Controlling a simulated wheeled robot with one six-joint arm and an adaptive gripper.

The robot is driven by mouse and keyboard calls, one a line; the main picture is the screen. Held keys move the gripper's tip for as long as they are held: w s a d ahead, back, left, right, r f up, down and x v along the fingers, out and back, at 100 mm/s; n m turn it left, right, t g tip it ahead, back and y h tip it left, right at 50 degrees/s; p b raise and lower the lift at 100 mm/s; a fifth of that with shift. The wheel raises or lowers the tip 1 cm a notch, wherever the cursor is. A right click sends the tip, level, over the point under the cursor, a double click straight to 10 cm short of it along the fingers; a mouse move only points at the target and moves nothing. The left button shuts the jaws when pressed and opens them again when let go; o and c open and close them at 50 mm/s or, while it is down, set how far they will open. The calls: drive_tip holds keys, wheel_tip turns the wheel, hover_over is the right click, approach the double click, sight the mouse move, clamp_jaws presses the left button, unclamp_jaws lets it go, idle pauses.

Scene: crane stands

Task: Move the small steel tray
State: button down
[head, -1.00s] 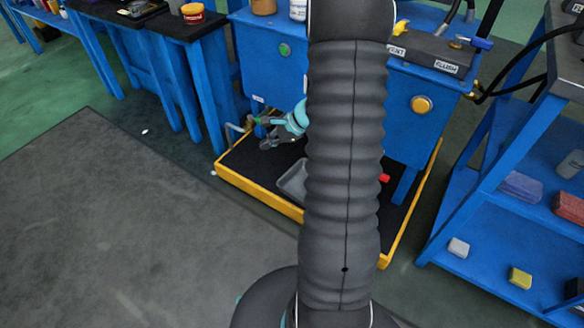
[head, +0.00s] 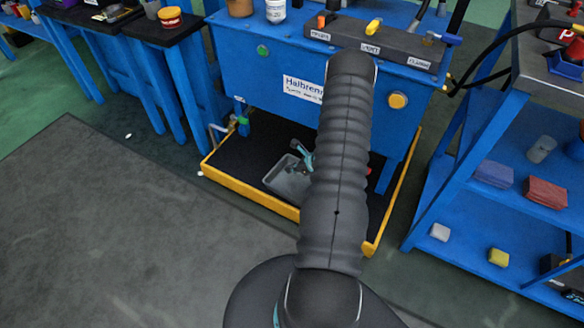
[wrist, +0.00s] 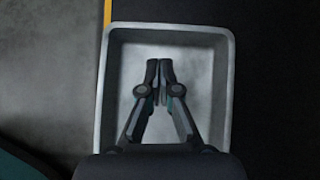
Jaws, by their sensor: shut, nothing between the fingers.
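The small steel tray (head: 283,182) lies on the black floor of the yellow-edged platform under the blue bench. In the wrist view the tray (wrist: 222,110) is a pale grey rectangle with raised walls, and it looks empty. My gripper (wrist: 159,64) is over the tray's middle, with its fingertips together and nothing between them. Its height above the tray bottom cannot be told. In the head view my gripper (head: 301,160) shows at the tray's far right side, partly hidden behind my arm. My arm also hides part of the tray's right side.
The yellow rim (head: 248,192) edges the platform in front. The blue bench (head: 290,65) hangs over it, with a leg on the right. A blue shelf rack (head: 480,225) stands at the right. The grey floor (head: 110,220) at the left is clear.

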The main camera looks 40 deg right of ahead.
sight(275, 173)
drive_tip(key=x, duration=0.7)
drive_tip(key=shift+w, duration=0.1)
